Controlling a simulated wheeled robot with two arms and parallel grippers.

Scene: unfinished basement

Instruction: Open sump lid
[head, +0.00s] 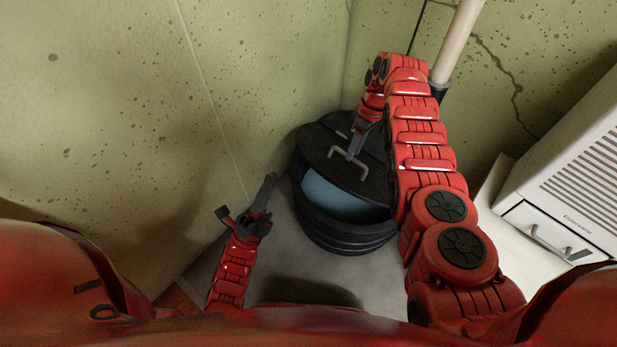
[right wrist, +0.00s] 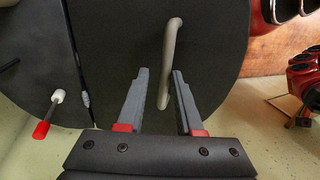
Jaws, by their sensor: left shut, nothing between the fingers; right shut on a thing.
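The black round sump lid (head: 318,150) with a grey bar handle (head: 336,154) lies over the back part of the round black sump basin (head: 345,241). A crescent of pale blue interior (head: 335,197) shows along the front, so the lid is off its full seat; I cannot tell whether it is tilted or shifted back. My right gripper (head: 354,149) is shut on the handle. In the right wrist view the lid (right wrist: 120,45) fills the middle, and the handle (right wrist: 172,60) runs down between the fingers (right wrist: 161,75). My left gripper (head: 268,184) is shut and empty, just left of the basin.
Stained green walls meet in a corner behind the basin. A pale pole (head: 458,40) stands behind my right arm. A white appliance (head: 575,170) with a handle is at the right. Bare floor shows in front of the basin.

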